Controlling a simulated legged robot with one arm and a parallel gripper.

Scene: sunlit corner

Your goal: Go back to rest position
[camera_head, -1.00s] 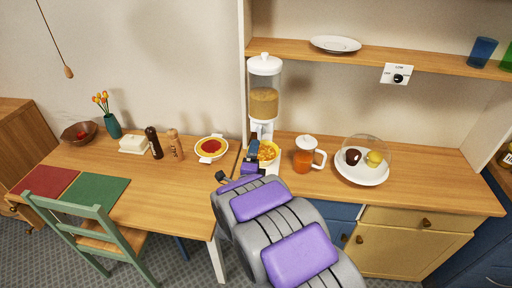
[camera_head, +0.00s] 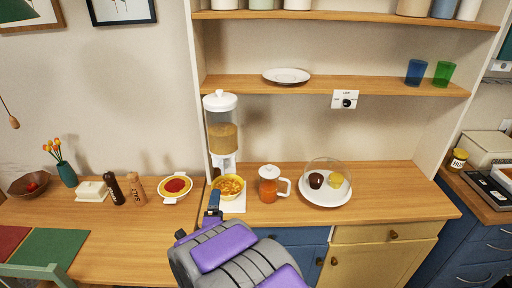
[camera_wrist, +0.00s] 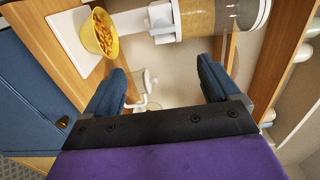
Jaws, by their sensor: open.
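My gripper (camera_head: 213,203) is at the end of my purple and grey arm, at the front edge of the counter by the cereal dispenser. In the wrist view its two blue fingers (camera_wrist: 160,88) are spread apart with nothing between them. A yellow bowl (camera_head: 228,187) filled with cereal sits on a white mat under the dispenser (camera_head: 222,135). The bowl also shows in the wrist view (camera_wrist: 88,38), at upper left, apart from the fingers. In the head view my gripper is just left of and in front of the bowl.
An orange jug (camera_head: 269,185) and a domed plate (camera_head: 325,200) stand right of the bowl on the counter. A soup plate (camera_head: 175,197) and two mills are on the table at left. A shelf (camera_head: 380,87) runs above the counter.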

